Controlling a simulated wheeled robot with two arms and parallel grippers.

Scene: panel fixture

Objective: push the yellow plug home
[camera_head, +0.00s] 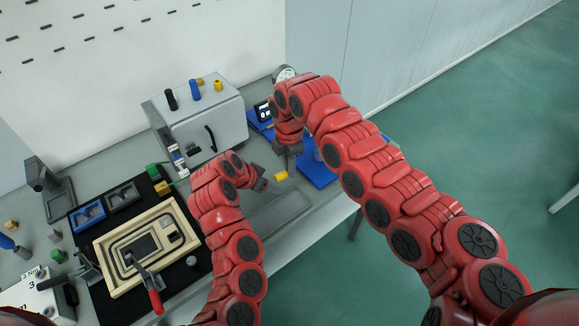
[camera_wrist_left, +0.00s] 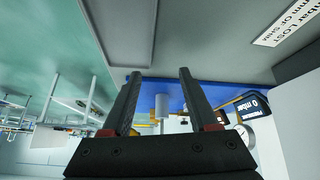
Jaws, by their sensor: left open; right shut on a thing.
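A small yellow piece (camera_head: 281,176), which looks like a plug, shows at the tips of my right gripper (camera_head: 288,158), above the front part of the bench. The right gripper points down and is shut, seemingly on this piece; the contact is too small to see clearly. My left gripper (camera_head: 263,181) is open and empty just left of the piece. Its two dark fingers also show apart in the left wrist view (camera_wrist_left: 158,98). Another yellow block (camera_head: 163,187) sits beside a green block (camera_head: 154,172) left of the grey box. I cannot tell which yellow part is the plug.
A grey box (camera_head: 207,122) with black, blue and yellow pegs on top stands at the back. A blue plate (camera_head: 318,172) lies right of the grippers. A framed fixture (camera_head: 108,262) with a red-handled clamp is at the left. A grey tray (camera_head: 275,213) lies in front.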

